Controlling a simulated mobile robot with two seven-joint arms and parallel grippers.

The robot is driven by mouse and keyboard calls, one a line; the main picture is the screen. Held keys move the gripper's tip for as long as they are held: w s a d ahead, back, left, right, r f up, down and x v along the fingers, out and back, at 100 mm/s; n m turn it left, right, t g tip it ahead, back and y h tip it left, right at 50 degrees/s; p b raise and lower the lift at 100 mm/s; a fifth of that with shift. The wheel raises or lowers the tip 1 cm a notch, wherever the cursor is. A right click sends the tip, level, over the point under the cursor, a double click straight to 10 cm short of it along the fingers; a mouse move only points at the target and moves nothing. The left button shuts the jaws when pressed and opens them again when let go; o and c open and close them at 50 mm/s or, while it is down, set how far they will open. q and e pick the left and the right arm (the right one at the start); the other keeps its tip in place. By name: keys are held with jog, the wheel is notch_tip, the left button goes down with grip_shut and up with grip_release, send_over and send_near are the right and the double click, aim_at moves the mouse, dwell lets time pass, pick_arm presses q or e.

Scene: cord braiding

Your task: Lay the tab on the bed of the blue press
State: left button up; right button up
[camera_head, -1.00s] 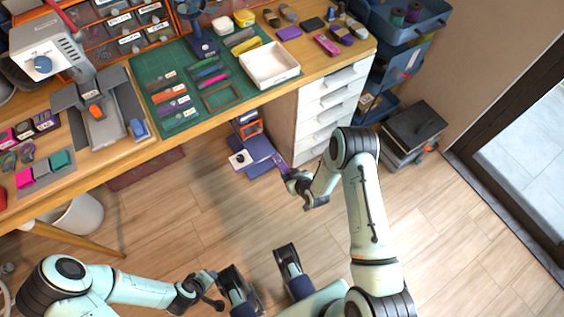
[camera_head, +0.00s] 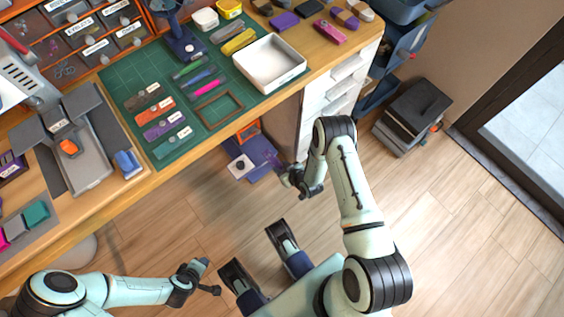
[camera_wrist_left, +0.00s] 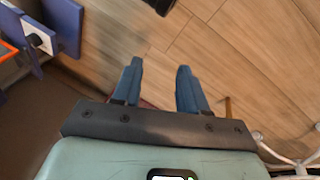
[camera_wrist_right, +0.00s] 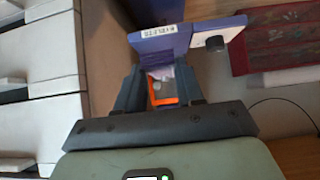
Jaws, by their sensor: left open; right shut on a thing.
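My right gripper (camera_head: 286,176) hangs low in front of the white drawers, off the bench. In the right wrist view its fingers (camera_wrist_right: 159,72) are shut on a small purplish piece, apparently the tab (camera_wrist_right: 160,73), mostly hidden between them. A dark blue press (camera_head: 186,42) stands on the back of the green mat, well away from the gripper; its bed is small in view. My left gripper (camera_head: 210,277) is low at the lower left, away from the bench. Its fingers (camera_wrist_left: 158,68) are apart with only floor between them.
A blue-violet unit (camera_head: 264,152) labelled EYELETS, with a black knob, lies beyond the right gripper below the bench edge. On the green mat (camera_head: 118,75) are several labelled strips, an empty frame (camera_head: 219,109) and a white tray (camera_head: 270,62). White drawers (camera_head: 330,95) stand close by.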

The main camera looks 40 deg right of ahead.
aim_at(272, 161)
jog(key=b+x, duration=0.3)
jog(key=x, duration=0.1)
jog(key=b+x, duration=0.2)
jog(key=shift+w+r+b, duration=0.1)
jog(key=shift+w+b, duration=0.25)
jog(key=shift+w, duration=0.55)
pick_arm(q)
jog(key=s+a+f+g, duration=0.1)
jog(key=s+f+g, duration=0.3)
jog(key=s+f, duration=0.4)
jog(key=shift+s+a+f+n, duration=0.15)
jog(key=shift+s+a+n, duration=0.2)
jog(key=shift+s, duration=1.6)
pick_arm(e)
jog(key=shift+w+a+f, duration=0.1)
jog(key=shift+w+f, duration=0.3)
jog(key=shift+w, duration=0.4)
jog(key=shift+w+a+f, duration=0.1)
jog(key=shift+w+f, duration=0.35)
jog(key=shift+w, duration=0.4)
jog(key=shift+f, duration=0.2)
jog(key=o, duration=0.9)
jog(key=shift+s, duration=0.1)
